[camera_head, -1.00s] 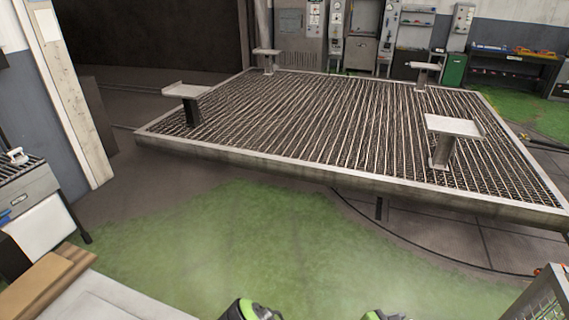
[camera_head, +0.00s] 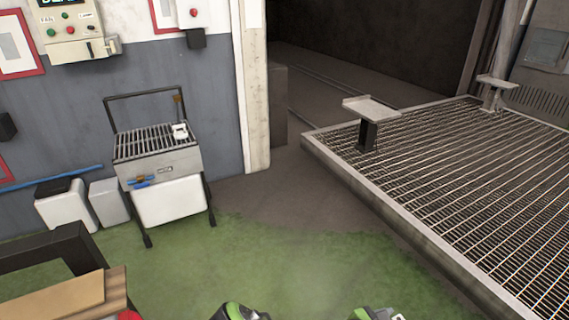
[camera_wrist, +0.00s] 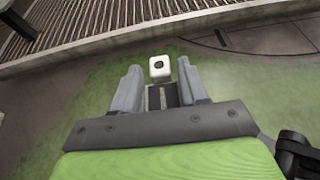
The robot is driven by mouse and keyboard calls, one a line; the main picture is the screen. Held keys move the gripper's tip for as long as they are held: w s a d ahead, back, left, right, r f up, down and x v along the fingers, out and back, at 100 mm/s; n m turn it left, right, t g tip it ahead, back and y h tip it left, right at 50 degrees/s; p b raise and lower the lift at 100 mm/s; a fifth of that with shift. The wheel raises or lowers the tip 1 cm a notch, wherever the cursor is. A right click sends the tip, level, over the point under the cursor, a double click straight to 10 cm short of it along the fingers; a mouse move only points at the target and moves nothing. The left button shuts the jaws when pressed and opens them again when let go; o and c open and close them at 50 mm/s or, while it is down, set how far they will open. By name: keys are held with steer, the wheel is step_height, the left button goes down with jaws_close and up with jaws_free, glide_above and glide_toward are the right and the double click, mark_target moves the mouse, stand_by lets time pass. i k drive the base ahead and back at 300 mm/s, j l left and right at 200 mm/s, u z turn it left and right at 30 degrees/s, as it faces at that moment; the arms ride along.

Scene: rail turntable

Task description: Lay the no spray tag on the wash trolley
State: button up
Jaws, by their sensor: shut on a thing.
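In the wrist view my gripper (camera_wrist: 160,85) is shut on a small white piece (camera_wrist: 159,64) with a dark round spot, held between the fingertips. It looks like the no spray tag, but I can read no lettering on it. The wash trolley (camera_head: 160,161) stands against the grey wall at left in the head view. It has a slatted grey top, a dark handle frame, a blue tap and a white tank below. A small white object (camera_head: 180,131) sits on the right of its slats.
Two white bins (camera_head: 67,206) stand left of the trolley. A large raised grating platform (camera_head: 440,190) with posts fills the right side. A dark-framed bench with a brown board (camera_head: 60,300) is at the lower left. Green floor (camera_head: 290,260) in front of the trolley is clear.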

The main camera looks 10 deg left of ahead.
mark_target(138, 141)
steer(key=i+j+u, duration=0.4)
steer(key=i+u, duration=0.35)
steer(key=i, duration=0.3)
steer(key=i+u, duration=0.4)
steer(key=i, duration=0.15)
steer(key=i+l+u, duration=0.2)
steer(key=i+u, duration=0.15)
steer(key=i, duration=0.15)
steer(key=i+j+u, duration=0.2)
steer(key=i+u, duration=0.7)
steer(key=i, duration=0.2)
steer(key=i+l+u, duration=0.15)
steer(key=i+u, duration=0.25)
steer(key=i, duration=0.15)
steer(key=i+l+u, duration=0.45)
steer(key=i+u, duration=0.25)
steer(key=i, duration=0.2)
